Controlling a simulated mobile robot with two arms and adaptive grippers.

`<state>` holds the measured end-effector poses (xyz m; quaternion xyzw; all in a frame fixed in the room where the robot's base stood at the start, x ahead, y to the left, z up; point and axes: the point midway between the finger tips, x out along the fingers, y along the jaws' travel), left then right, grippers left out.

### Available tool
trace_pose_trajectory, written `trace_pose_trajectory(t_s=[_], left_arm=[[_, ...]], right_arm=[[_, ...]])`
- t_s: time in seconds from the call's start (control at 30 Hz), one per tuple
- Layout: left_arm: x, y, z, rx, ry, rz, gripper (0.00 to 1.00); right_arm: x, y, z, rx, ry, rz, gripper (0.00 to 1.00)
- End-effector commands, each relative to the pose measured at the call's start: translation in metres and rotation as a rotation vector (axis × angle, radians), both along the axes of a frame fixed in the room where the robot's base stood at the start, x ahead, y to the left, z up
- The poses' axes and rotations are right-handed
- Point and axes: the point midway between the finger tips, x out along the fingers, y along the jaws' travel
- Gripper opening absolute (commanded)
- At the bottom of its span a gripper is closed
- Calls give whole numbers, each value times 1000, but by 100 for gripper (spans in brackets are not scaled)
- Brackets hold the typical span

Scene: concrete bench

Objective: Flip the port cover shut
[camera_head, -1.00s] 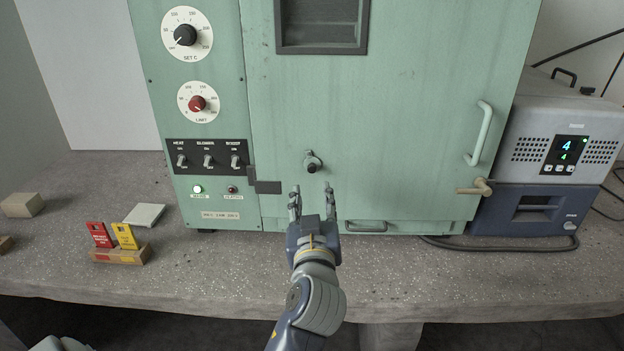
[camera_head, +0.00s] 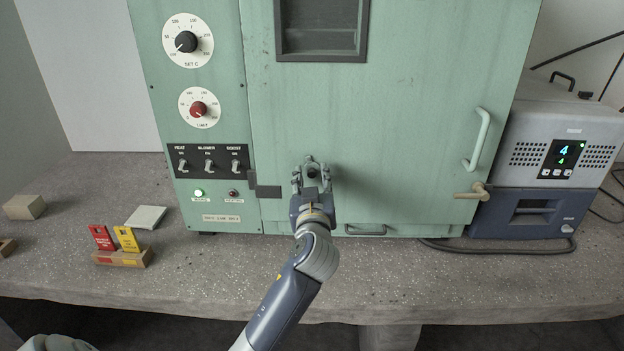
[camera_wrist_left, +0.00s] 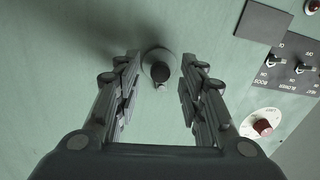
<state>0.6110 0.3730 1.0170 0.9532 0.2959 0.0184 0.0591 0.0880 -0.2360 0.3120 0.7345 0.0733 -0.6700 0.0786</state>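The port (camera_head: 312,168) is a small round fitting with a dark centre, low on the front of the green oven door. In the left wrist view the port (camera_wrist_left: 160,68) shows as a grey ring around a dark disc with a small tab at its edge. I cannot tell how far its cover stands open. My left gripper (camera_head: 312,176) is at the port, its fingers apart on either side of it. In the left wrist view the gripper (camera_wrist_left: 158,88) is open and empty, and no contact shows.
The green oven (camera_head: 410,130) fills the middle, with a door handle (camera_head: 478,138) and switches (camera_head: 208,160). A grey instrument (camera_head: 560,145) stands right. Red and yellow tags in a wooden holder (camera_head: 122,258) and a white pad (camera_head: 145,217) lie left. The front bench strip is clear.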

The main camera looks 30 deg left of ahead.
Motion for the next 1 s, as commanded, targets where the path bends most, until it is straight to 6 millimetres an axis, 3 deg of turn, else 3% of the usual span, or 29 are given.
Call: trace_pose_trajectory(t_s=[0.03, 0.13, 0.37, 0.73, 1.0], left_arm=[[0, 0, 0, 0, 0, 0, 22], [0, 0, 0, 0, 0, 0, 0], [0, 0, 0, 11, 7, 0, 0], [-4, 7, -1, 231, 143, 1, 0], [-5, 7, -2, 255, 157, 1, 0]], right_arm=[[0, -1, 0, -1, 0, -1, 0], [0, -2, 0, -2, 0, -1, 0], [0, -2, 1, -2, 0, -1, 0], [0, -1, 9, -1, 0, 0, 0], [0, 2, 9, 2, 0, 0, 0]])
